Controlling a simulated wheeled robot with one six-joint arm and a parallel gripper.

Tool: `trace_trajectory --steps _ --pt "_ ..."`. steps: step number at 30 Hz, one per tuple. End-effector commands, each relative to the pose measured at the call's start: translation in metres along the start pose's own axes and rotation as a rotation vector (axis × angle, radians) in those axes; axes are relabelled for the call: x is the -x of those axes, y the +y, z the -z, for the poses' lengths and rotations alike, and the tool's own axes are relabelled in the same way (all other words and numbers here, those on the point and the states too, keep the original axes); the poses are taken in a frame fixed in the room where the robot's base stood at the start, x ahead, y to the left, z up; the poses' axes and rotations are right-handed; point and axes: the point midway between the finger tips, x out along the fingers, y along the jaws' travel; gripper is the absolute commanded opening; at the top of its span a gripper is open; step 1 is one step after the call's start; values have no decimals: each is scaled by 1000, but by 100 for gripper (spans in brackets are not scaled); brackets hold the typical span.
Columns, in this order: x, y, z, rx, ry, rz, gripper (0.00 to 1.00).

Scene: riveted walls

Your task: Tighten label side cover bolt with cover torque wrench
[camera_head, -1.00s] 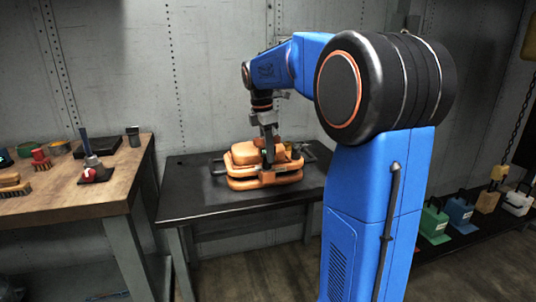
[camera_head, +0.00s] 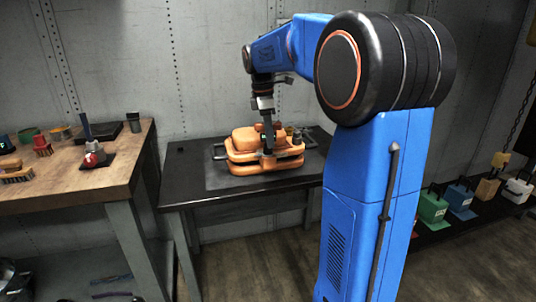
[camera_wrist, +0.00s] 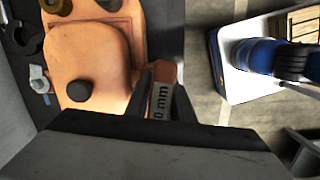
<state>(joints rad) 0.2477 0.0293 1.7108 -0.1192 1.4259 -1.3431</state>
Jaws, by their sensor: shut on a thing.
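An orange housing (camera_head: 240,160) with a rounded raised cover sits on the dark table. In the wrist view its orange surface (camera_wrist: 95,50) fills the upper left, with a round black knob-like part (camera_wrist: 79,91) on it. My gripper (camera_head: 265,118) is above the housing, pointing down. In the wrist view its dark fingers (camera_wrist: 160,98) are shut on a tool (camera_wrist: 162,99) with a pale label ending in "0 mm" and a reddish-brown end. I cannot tell whether this tool is the cover torque wrench. Its working end is hidden, and I cannot make out the label side bolt.
The dark table (camera_head: 190,190) has bare room left of the housing. A wooden workbench (camera_head: 60,190) at left holds brushes and a red-and-grey tool on a stand (camera_head: 95,155). Coloured block-like weights (camera_head: 433,207) stand on a low shelf at right.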

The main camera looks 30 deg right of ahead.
Motion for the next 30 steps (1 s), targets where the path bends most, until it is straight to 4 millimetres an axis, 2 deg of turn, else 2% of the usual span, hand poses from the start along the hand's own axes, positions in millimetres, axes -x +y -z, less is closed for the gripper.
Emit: trace_trajectory --steps 4,12,23,30 --pt "0 0 0 -24 0 4 0" --pt "0 -1 0 -197 0 24 0" --pt "-1 -1 0 -228 0 29 0" --pt "-1 -2 0 -391 -1 48 0"
